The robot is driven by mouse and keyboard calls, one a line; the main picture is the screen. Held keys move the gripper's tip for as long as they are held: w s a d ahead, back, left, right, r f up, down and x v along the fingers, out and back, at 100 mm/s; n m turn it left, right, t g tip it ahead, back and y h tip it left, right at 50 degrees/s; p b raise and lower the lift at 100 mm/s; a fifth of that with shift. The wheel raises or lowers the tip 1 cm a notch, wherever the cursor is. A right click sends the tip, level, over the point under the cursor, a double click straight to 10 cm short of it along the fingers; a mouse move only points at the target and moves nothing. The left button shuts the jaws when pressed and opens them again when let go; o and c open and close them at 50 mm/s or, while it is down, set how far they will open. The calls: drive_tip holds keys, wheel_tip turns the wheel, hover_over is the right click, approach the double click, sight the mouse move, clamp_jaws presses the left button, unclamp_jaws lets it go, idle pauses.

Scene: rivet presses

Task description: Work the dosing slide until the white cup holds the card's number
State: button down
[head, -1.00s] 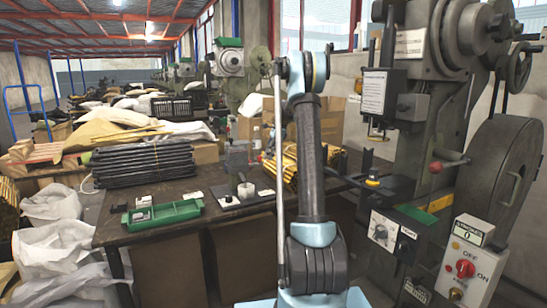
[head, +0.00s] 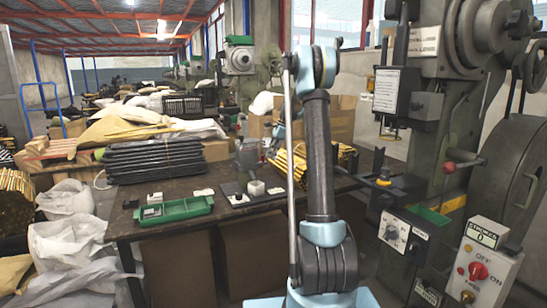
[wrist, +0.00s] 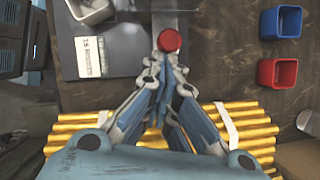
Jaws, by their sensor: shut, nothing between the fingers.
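In the wrist view my gripper (wrist: 166,64) is shut and empty. Its fingertips are just below a round red knob (wrist: 169,40) in the picture; I cannot tell whether they touch it. The knob sits at the near end of a grey slide strip (wrist: 174,14). Left of it, a white printed card (wrist: 90,57) lies on a dark plate; its number looks like 15, but is small. A pale square cup (wrist: 92,9) is cut off at the top edge, its contents not visible. In the head view a white cup (head: 256,188) stands on the bench; my arm hides the gripper.
A blue bin (wrist: 280,22) and a red bin (wrist: 276,72) stand right of the knob. Banded yellow rods (wrist: 245,130) lie beneath my gripper. A green tray (head: 174,209) and stacked black bars (head: 155,160) are on the bench. A large press (head: 440,130) stands at right.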

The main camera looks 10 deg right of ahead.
drive_tip(key=d+r, duration=0.7)
drive_tip(key=r, duration=0.2)
drive_tip(key=shift+w+d, duration=0.25)
drive_tip(key=shift+d, duration=0.1)
drive_tip(key=shift+r, duration=0.1)
